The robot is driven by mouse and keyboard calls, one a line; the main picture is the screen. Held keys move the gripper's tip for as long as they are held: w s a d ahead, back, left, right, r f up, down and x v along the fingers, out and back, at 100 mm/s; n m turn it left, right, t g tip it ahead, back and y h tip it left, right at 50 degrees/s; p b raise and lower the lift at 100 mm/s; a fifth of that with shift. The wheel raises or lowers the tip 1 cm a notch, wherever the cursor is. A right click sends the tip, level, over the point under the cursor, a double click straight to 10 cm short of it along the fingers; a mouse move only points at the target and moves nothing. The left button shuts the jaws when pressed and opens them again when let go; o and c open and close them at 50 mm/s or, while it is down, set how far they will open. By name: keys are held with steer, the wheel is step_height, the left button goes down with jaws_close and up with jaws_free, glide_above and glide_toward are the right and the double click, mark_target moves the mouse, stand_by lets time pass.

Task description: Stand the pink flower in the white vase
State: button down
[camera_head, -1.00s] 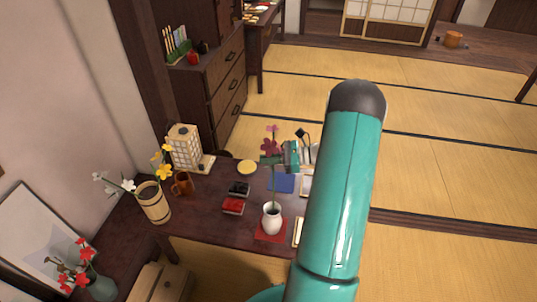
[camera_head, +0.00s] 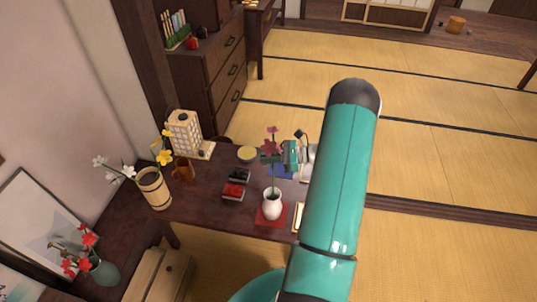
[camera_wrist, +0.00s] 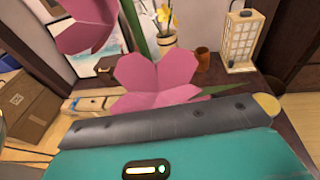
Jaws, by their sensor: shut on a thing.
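The pink flower (camera_head: 271,132) is upright, its blossoms above my gripper (camera_head: 276,158). My gripper is shut on its green stem, above the white vase. The white vase (camera_head: 272,208) stands on a red mat (camera_head: 262,218) on the dark low table. The stem runs down to the vase mouth, and its lower end appears to be inside; the tip is hidden. In the wrist view, large pink petals (camera_wrist: 158,78) fill the middle above the teal gripper body. The fingertips and the vase are hidden there.
Left of the vase are a red box (camera_head: 233,191) and a black box (camera_head: 239,175). A brown mug (camera_head: 183,169), a wooden bucket with flowers (camera_head: 153,190) and a paper lamp (camera_head: 184,135) stand further left. A blue item (camera_head: 281,171) lies behind the vase.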

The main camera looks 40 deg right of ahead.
steer(key=shift+f, duration=0.1)
steer(key=c, duration=1.5)
jaws_free()
steer(key=v, duration=1.4)
steer(key=shift+a, duration=0.1)
